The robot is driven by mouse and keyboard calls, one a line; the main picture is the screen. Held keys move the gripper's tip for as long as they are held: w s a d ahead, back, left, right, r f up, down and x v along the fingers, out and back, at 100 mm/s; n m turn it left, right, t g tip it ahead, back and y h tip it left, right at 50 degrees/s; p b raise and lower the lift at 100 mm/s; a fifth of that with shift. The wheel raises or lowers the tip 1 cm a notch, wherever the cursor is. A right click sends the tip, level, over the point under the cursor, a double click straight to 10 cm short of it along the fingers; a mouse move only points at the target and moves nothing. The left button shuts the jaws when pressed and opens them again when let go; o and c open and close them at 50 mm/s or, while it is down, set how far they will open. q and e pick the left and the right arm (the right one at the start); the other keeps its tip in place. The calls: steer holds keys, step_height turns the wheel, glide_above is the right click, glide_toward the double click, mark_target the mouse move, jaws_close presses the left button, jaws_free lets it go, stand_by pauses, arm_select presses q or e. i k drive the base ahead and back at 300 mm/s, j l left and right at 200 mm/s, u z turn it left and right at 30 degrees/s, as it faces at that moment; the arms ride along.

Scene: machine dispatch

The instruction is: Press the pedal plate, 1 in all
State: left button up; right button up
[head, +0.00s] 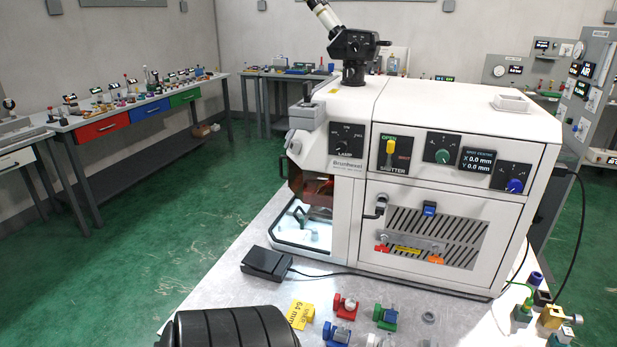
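The pedal (268,262) is a small black box with a sloped top plate. It sits on the light metal table top (225,283), in front of the lower left corner of a white machine (440,100). A thin black cable runs from the pedal to the right along the machine's front. Nothing touches the pedal's top, and I cannot tell how far its plate is down. Neither of my grippers can be made out in the head view.
A dark ribbed shape (230,328) fills the bottom edge, close to the pedal's near side; I cannot tell what it is. Red (345,306), blue (337,334) and green (385,317) fixtures and a yellow tag (300,314) lie to the right. The machine's lit chamber (305,233) stands open behind.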

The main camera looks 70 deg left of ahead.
mark_target(265, 260)
steer(key=u, duration=2.5)
